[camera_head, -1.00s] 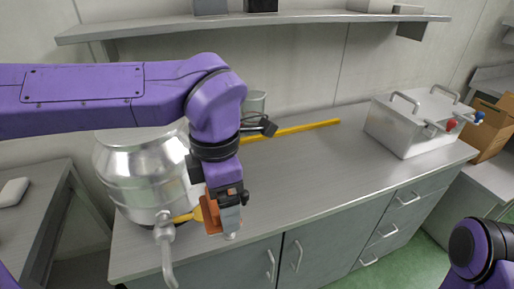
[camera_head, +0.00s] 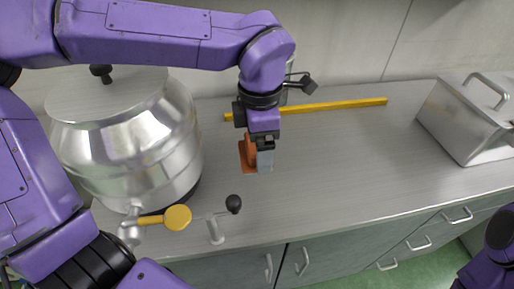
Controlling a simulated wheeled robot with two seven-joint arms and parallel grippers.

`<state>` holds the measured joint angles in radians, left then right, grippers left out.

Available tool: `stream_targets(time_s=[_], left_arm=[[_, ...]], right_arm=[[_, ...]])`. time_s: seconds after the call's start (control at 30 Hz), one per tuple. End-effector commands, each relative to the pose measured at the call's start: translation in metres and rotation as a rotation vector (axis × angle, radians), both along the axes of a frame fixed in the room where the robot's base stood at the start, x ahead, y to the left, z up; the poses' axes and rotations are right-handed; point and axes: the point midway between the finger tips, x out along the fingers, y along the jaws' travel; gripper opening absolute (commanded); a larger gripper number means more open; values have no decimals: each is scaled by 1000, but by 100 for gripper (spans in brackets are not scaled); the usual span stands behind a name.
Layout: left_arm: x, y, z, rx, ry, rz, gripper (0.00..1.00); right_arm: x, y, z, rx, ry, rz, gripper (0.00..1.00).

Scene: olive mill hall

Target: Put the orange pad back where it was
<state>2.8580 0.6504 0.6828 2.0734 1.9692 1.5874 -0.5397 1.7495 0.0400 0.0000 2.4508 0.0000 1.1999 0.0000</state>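The orange pad (camera_head: 246,157) is at the fingers of my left gripper (camera_head: 264,160), over the middle of the grey bench top, right of the steel tank. The gripper looks shut on it, and the fingers hide part of the pad. The pad is close to the bench surface; I cannot tell whether it touches. My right arm shows only at the lower right edge, and its gripper is out of view.
The steel tank (camera_head: 120,150) stands at the left, with a yellow disc (camera_head: 177,217) and a black-knobbed lever (camera_head: 233,204) in front. A yellow bar (camera_head: 345,104) lies along the back. A steel box (camera_head: 465,125) stands at the right. The bench (camera_head: 350,160) between is clear.

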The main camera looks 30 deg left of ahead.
Motion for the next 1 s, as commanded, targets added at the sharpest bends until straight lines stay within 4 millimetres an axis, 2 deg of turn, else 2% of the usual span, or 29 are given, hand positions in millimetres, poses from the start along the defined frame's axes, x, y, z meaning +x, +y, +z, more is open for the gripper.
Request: stream_targets(time_s=[0.03,0.17,0.2,0.3,0.4,0.53,0.7,1.0], left_arm=[[12,9,-4,2,4,5,56],[46,29,-20,3,5,5,56],[54,34,-30,3,6,3,56],[69,43,-53,4,5,1,56],[79,49,-68,3,3,0,56],[89,54,-80,2,2,-1,56],[92,55,-110,2,3,-3,56],[92,55,-114,1,0,-3,56]], right_arm=[[0,0,7,-1,-1,0,0],[0,0,15,0,-1,0,0],[1,0,15,0,-2,0,0],[1,0,16,0,-2,0,0],[0,0,18,0,-1,0,0],[1,0,19,0,-1,0,0],[0,0,18,0,-2,0,0],[0,0,18,0,-1,0,0]])
